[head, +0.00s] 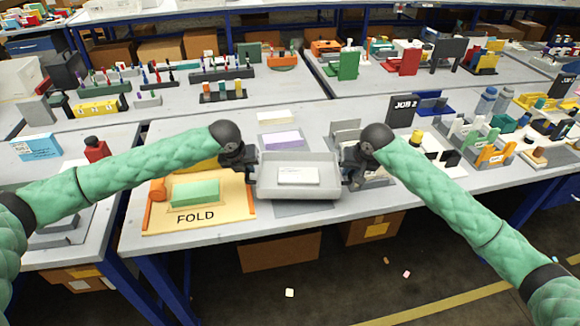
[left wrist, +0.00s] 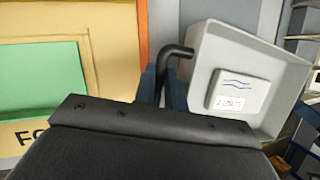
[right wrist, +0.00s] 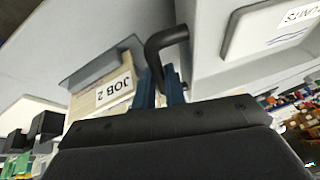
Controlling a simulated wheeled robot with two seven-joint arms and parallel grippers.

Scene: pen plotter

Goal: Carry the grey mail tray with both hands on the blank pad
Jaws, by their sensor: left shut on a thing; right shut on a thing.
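The grey mail tray (head: 298,192) is between my two grippers in the middle of the head view, with a white labelled packet (head: 298,176) lying in it. My left gripper (head: 250,166) is shut on the tray's left black handle (left wrist: 176,50). My right gripper (head: 349,170) is shut on the right black handle (right wrist: 166,38). The tray looks roughly level. A plain darker grey pad (head: 303,209) shows below its front edge; the tray hides the rest. I cannot tell whether the tray touches it.
Left of the tray is the tan FOLD board (head: 238,222) with a green block (head: 195,193). Behind the tray lie a purple-topped stack (head: 282,140) and a pale stack (head: 277,117). The table's front edge is close.

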